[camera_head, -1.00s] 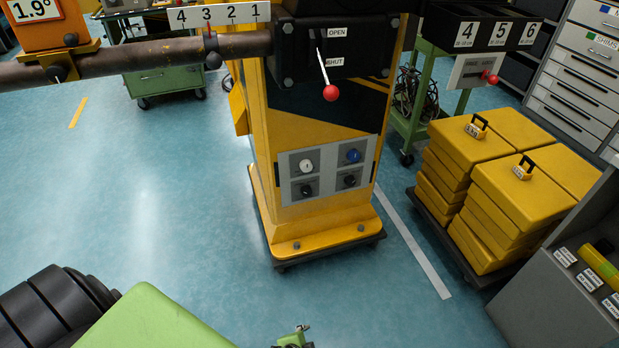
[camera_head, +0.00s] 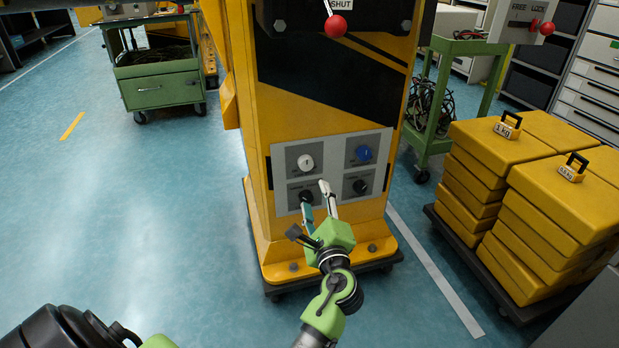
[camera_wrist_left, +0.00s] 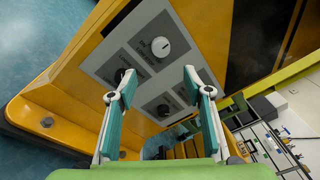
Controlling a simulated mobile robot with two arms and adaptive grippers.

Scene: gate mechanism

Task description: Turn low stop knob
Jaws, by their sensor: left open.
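The grey control panel (camera_head: 334,158) sits low on the front of the yellow post. It carries a white knob (camera_head: 305,162) upper left, a blue knob (camera_head: 363,153) upper right, and black knobs lower left (camera_head: 306,196) and lower right (camera_head: 360,187). Their labels are too small to read. My left gripper (camera_head: 315,193) is open, its fingertips in front of the panel near the lower-left black knob; contact cannot be told. In the left wrist view, the white knob (camera_wrist_left: 160,46) and two black knobs (camera_wrist_left: 122,75) (camera_wrist_left: 163,110) show; the blue one is hidden. My right gripper is not in view.
A red-tipped lever (camera_head: 336,26) hangs above the panel. Stacked yellow weights (camera_head: 520,170) stand on a dark dolly at the right. A green cart (camera_head: 160,85) is at the back left. The blue floor left of the post is clear.

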